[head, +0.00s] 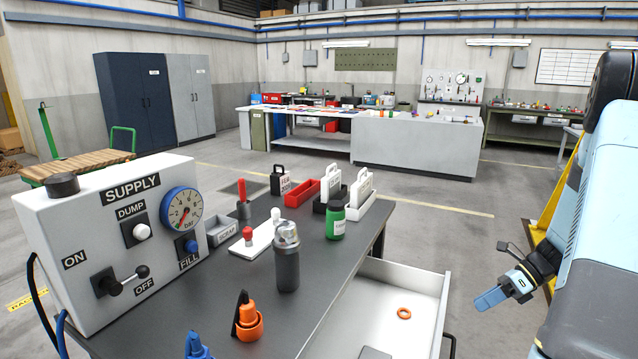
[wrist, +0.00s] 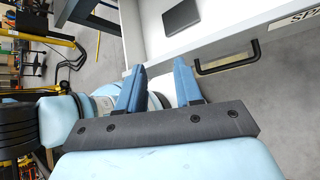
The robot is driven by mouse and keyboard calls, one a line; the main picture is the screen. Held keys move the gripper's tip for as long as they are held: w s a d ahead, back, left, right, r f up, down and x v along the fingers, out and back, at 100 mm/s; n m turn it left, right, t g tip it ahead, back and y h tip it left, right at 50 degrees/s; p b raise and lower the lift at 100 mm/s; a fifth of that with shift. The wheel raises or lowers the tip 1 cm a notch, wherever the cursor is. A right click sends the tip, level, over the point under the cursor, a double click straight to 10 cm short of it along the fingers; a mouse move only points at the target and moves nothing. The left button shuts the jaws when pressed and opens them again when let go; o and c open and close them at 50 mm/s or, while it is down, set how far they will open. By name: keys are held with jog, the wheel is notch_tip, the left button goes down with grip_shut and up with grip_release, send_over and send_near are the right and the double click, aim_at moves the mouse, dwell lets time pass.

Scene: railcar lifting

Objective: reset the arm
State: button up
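My arm stands at the right edge in the head view, in front of the yellow frame. My gripper (head: 490,298) hangs at its lower end, right of the open drawer (head: 395,275), and only part of it shows. In the wrist view my gripper (wrist: 160,66) has its two blue fingers apart with nothing between them. The fingertips point toward the drawer front (wrist: 215,50) and its black handle (wrist: 228,63). I cannot tell the exact distance to the drawer.
The grey bench top (head: 335,255) carries the supply box (head: 110,235), a grey bottle (head: 286,262), a green bottle (head: 335,222) and small bins. The open drawer holds an orange ring (head: 404,313) and a dark flat item (wrist: 182,15).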

jog(key=s+a+r+n+h, duration=0.3)
jog(key=a+r+n, duration=0.35)
jog(key=r, duration=0.25)
jog(key=s+a+r+n+h, duration=0.3)
jog(key=a+r+n, duration=0.2)
jog(key=r+n, duration=0.25)
jog(key=s+a+r+n+t+h, duration=0.4)
jog(key=s+a+r+n+t, duration=0.1)
jog(key=s+r+n, duration=0.6)
jog(key=shift+s+a+r+n+t, duration=0.35)
jog(key=shift+s+a+n, duration=0.25)
jog(key=shift+s+a, duration=0.2)
